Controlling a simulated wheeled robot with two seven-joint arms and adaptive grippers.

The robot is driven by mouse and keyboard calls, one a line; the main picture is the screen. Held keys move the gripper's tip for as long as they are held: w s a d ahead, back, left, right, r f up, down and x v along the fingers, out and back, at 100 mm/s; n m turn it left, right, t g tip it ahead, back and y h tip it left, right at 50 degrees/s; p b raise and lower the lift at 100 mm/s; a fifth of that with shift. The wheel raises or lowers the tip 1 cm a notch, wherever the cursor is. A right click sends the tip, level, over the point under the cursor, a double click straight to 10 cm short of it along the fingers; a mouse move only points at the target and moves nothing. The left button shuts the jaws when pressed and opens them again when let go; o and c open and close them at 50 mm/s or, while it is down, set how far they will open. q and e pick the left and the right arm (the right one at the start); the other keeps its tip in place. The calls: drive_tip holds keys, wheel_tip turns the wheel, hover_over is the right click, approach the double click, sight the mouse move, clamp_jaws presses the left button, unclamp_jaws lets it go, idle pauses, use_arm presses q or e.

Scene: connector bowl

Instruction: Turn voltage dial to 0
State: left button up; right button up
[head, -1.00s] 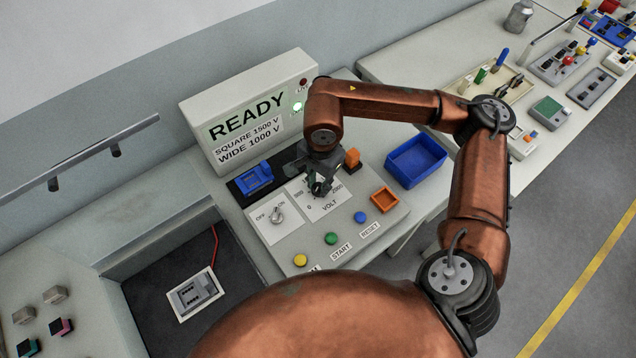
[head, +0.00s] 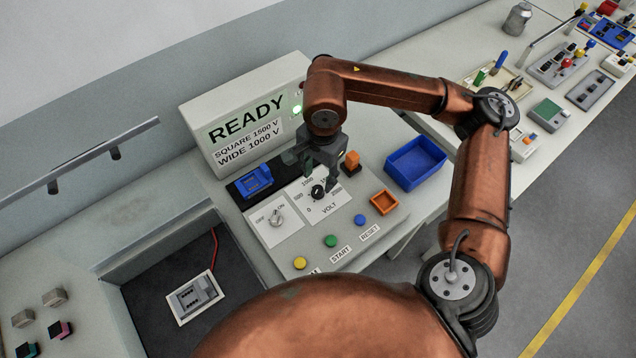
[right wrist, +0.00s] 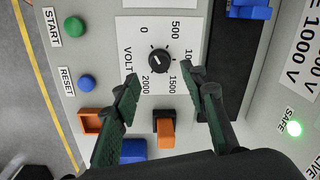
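The voltage dial (head: 318,192) is a round black knob on a white plate marked VOLT, with numbers from 0 to 2000 around it. In the right wrist view the knob (right wrist: 159,59) is in plain sight, with a white mark that seems to lie on the side toward the 0; its exact setting is hard to read. My right gripper (head: 311,173) is open and empty above the dial. In the right wrist view its green-padded fingers (right wrist: 158,78) are spread wide, with the knob beyond them and apart from both. My left gripper is out of view.
An OFF/ON switch (head: 276,217), green START button (head: 330,240), blue RESET button (head: 360,218) and orange tray (head: 384,201) surround the dial. An orange block (head: 351,160) stands close behind. The display box (head: 240,125) reads READY; a blue bin (head: 415,163) is at right.

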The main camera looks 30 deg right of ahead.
sight(320, 190)
wheel_tip(320, 190, up, 6)
drive_tip(key=shift+s, duration=0.15)
drive_tip(key=shift+r, duration=0.15)
idle(0.4)
